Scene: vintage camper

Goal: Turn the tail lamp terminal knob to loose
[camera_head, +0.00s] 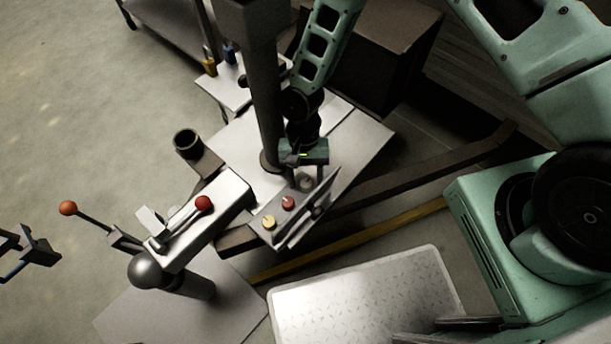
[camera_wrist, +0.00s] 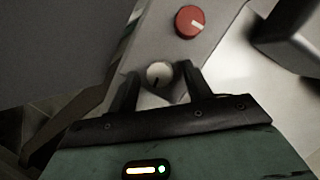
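A pale grey-white knob (camera_wrist: 159,74) with a dark pointer line sits on a grey panel (camera_wrist: 160,36) in the wrist view. The line runs toward the bottom of the picture. My gripper (camera_wrist: 158,78) is open, with one finger on each side of this knob and a small gap visible on both sides. A red knob (camera_wrist: 190,22) with a white pointer is just beyond it. In the head view the red knob (camera_head: 288,203) and a yellow knob (camera_head: 269,222) stand in a row with the pale knob (camera_head: 305,183), below my gripper. No readable label shows which is the tail lamp terminal.
A grey post (camera_head: 264,100) rises close beside my arm. An upright plate (camera_head: 308,212) stands along the knob row. A tread-plate step (camera_head: 365,300) lies at the bottom.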

